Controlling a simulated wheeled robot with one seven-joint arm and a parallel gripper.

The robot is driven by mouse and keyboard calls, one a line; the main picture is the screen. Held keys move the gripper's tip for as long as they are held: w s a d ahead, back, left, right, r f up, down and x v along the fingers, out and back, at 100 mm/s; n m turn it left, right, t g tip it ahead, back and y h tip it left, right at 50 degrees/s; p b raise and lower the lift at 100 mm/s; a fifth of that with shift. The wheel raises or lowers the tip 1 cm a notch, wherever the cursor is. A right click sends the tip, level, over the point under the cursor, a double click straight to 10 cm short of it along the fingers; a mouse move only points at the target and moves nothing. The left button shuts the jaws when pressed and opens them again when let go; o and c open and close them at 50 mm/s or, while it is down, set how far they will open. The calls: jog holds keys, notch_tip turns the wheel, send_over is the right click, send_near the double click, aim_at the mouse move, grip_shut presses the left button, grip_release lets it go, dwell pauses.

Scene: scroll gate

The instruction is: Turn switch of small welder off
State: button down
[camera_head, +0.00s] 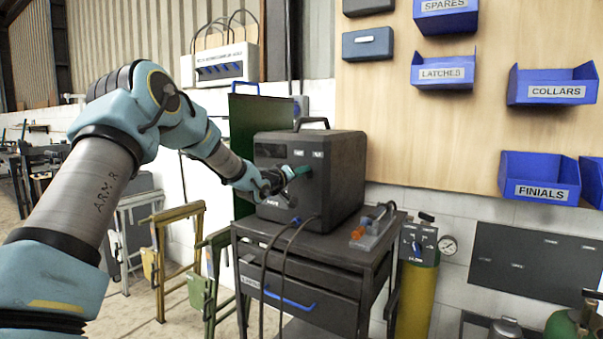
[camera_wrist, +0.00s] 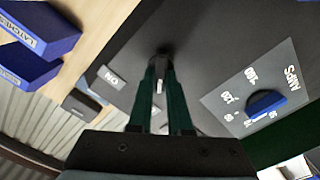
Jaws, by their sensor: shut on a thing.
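The small welder (camera_head: 345,175) is a dark box with a top handle, standing on a dark cart. My gripper (camera_head: 298,171) reaches its front panel from the left. In the wrist view my gripper (camera_wrist: 160,85) has its two dark green fingers closed on a small dark switch (camera_wrist: 160,62) with a pale mark between the fingers. An "ON" label (camera_wrist: 111,77) is beside the switch. Any other label by the switch is hidden behind the fingers. A blue amps knob (camera_wrist: 266,101) sits on a grey scale plate, apart from the fingers.
The cart (camera_head: 335,254) has a drawer with a blue handle and carries a tool with an orange part (camera_head: 358,232). Two cables hang from the welder's front. A yellow cylinder (camera_head: 414,300) stands to the right. Blue bins (camera_head: 540,190) hang on the wall board.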

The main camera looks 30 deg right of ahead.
dwell(0.3)
jog(key=c, duration=0.8)
grip_release()
jog(key=shift+c, duration=0.2)
jog(key=shift+a, duration=0.15)
jog(key=b+v, duration=0.3)
jog(key=v, duration=0.7)
jog(key=shift+s+a+b, duration=0.2)
jog(key=shift+a+b, duration=0.05)
jog(key=shift+b, duration=0.1)
jog(key=s+a+f+n+y, duration=0.15)
jog(key=a+f+y, duration=0.3)
jog(key=a, duration=0.55)
jog(key=s+a+f+g+y, duration=0.15)
jog(key=a+f+y, duration=0.3)
jog(key=a, duration=0.45)
jog(key=s+a+f+y, duration=0.25)
jog(key=a+f, duration=0.35)
jog(key=a, duration=0.4)
jog(key=s+a+f+g+y, duration=0.2)
jog(key=s+a, duration=0.5)
jog(key=s, duration=0.2)
jog(key=s+a+f+n+g+y, duration=0.1)
jog(key=s+a+f+g+y, duration=0.1)
jog(key=s+a, duration=0.5)
jog(key=shift+s+f+g, duration=0.45)
jog(key=shift+s+g, duration=0.4)
jog(key=shift+s, duration=0.3)
